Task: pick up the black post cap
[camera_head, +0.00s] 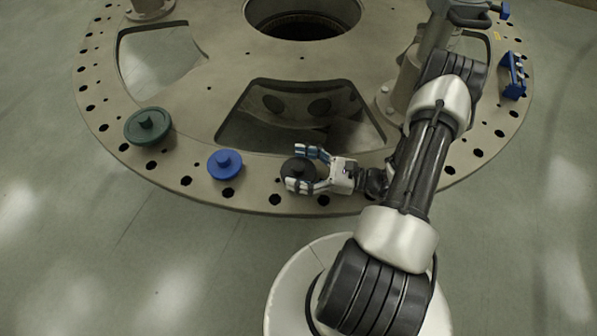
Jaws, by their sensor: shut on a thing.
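The black post cap (298,168) is a dark round piece at the near edge of the turret plate (250,194). My gripper (297,169) comes in from the right and is shut on the cap, with one finger on its far side and one on its near side. The fingers hide part of the cap's rim. I cannot tell whether the cap touches the plate or is just above it.
A blue cap (225,164) sits left of my gripper, and a larger green cap (147,126) farther left. A wide cutout (270,130) lies behind my gripper. A metal post (413,75) and a blue bracket (514,76) stand at the right.

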